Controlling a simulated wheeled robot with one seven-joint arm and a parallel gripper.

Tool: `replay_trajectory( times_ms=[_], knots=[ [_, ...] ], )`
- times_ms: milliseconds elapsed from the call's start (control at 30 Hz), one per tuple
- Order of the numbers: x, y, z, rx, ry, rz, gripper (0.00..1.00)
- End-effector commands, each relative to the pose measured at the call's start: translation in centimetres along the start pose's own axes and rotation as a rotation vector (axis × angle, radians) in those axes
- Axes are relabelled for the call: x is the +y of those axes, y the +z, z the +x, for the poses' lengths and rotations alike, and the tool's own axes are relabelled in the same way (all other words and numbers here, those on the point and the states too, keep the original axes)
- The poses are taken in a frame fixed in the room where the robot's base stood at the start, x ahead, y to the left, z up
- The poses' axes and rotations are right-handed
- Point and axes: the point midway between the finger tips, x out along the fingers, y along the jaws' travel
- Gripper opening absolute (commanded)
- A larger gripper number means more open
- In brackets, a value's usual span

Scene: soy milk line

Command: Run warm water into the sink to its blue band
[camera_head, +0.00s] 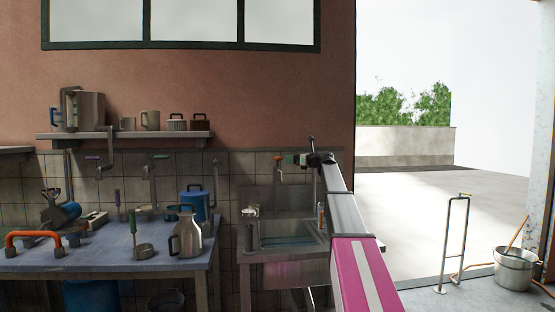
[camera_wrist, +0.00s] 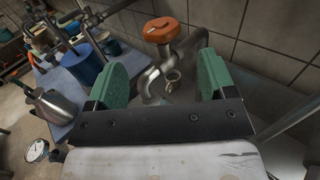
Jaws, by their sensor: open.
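The sink (camera_head: 262,252) stands right of the blue worktable in the head view. Its basin looks grey-green inside; I cannot make out the blue band or a water level. A metal tap with an orange handle (camera_head: 279,157) is on the tiled wall above it. In the wrist view the orange handle (camera_wrist: 162,30) and the bent metal spout (camera_wrist: 158,73) show ahead, between and beyond my finger pads. My gripper (camera_wrist: 168,76) has green pads set wide apart, with nothing held. In the head view my gripper (camera_head: 298,159) is up near the tap, slightly right of it.
The blue table (camera_head: 120,258) holds a steel jug (camera_head: 186,236), a blue container (camera_head: 194,206) and tools. A shelf (camera_head: 130,136) with cups is above. A bucket (camera_head: 515,268) and metal stand (camera_head: 456,240) are at right, beside open floor.

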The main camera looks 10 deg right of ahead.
Motion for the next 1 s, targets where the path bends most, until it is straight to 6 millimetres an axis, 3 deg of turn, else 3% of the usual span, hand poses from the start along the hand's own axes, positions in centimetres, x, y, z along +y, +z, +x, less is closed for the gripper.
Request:
replay_trajectory(
  times_ms=[600,967,1000],
  knots=[
    [-0.2,-0.1,9.3,0.002,0.000,-0.003,0.77],
    [0.0,-0.1,10.2,0.002,-0.001,-0.003,0.77],
    [0.0,-0.1,10.2,0.002,-0.001,-0.003,0.70]
  ],
)
